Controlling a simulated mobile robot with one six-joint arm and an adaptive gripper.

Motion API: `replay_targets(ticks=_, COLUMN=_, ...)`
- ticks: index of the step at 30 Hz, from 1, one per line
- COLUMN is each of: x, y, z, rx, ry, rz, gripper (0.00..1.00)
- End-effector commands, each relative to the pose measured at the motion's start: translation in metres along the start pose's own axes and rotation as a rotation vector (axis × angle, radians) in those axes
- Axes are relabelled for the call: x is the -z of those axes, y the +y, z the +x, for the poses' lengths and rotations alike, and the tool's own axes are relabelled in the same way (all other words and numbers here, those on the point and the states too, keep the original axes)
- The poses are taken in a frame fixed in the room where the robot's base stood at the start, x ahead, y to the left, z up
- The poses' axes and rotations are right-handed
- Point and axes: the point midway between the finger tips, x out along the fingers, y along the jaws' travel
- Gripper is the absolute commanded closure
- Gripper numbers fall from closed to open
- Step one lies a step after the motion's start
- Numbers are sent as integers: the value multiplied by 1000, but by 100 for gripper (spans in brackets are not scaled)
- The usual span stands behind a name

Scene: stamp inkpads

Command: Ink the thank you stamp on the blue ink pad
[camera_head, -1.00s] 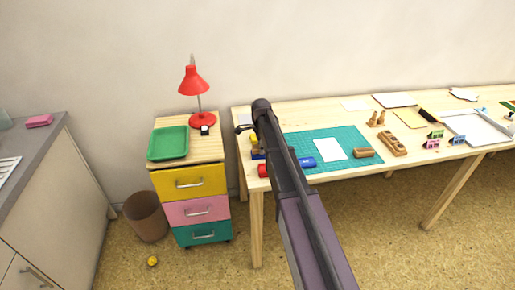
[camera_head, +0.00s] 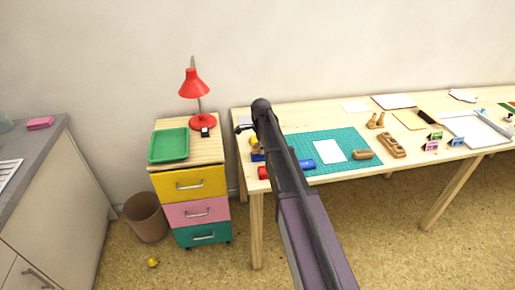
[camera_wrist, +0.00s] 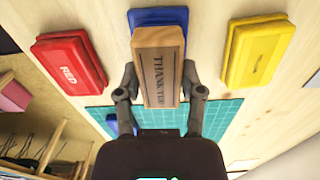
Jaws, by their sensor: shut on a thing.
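In the wrist view my gripper (camera_wrist: 159,88) is shut on the thank you stamp (camera_wrist: 157,60), a wooden block with dark "THANK YOU" lettering on the side facing the camera. The blue ink pad (camera_wrist: 158,16) shows beyond the stamp's far end, partly covered by it. I cannot tell whether the stamp touches the pad. In the head view the blue pad (camera_head: 257,155) shows in part at the table's left end, beside my arm. My arm hides the stamp there.
A red ink pad (camera_wrist: 68,62) lies left of the stamp and a yellow one (camera_wrist: 258,50) right of it. A blue object (camera_head: 307,164) lies on the teal cutting mat (camera_head: 345,138). Wooden stamp holders (camera_head: 391,145) stand farther right.

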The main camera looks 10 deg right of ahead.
Motion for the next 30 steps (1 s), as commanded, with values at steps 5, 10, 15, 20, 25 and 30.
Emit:
replay_targets(ticks=5, x=0, y=0, z=-1, rx=0, ry=0, rz=0, gripper=84)
replay_targets(ticks=10, x=0, y=0, z=-9, rx=0, ry=0, rz=0, gripper=84)
replay_targets(ticks=15, x=0, y=0, z=-19, rx=0, ry=0, rz=0, gripper=84)
replay_targets(ticks=20, x=0, y=0, z=-28, rx=0, ry=0, rz=0, gripper=84)
replay_targets(ticks=25, x=0, y=0, z=-37, rx=0, ry=0, rz=0, gripper=84)
replay_targets(ticks=30, x=0, y=0, z=-47, rx=0, ry=0, rz=0, gripper=84)
